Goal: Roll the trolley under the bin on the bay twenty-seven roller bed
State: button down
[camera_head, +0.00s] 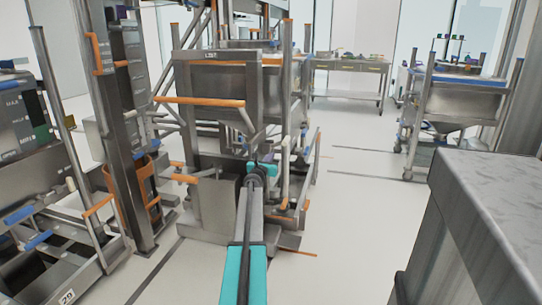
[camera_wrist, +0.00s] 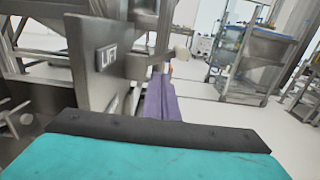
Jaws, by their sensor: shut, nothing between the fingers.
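A grey steel trolley (camera_head: 211,85) with a LIFT label, a hopper-like body and orange handles stands at the centre of the head view. In the head view my teal arm reaches toward the trolley and hides the fingers. A grey bin (camera_head: 462,100) with a blue rim stands in a frame at right. I cannot read a bay twenty-seven label.
An orange-handled post (camera_head: 130,150) and a low frame with a label like 20 (camera_head: 68,297) stand at left. A grey counter (camera_head: 490,210) blocks the right foreground. A table (camera_head: 345,68) stands at the back. Pale floor (camera_head: 345,215) is open between trolley and counter.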

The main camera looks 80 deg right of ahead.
jog(key=shift+a, duration=2.95)
jog(key=shift+w+a+f, duration=0.1)
jog(key=shift+w, duration=0.05)
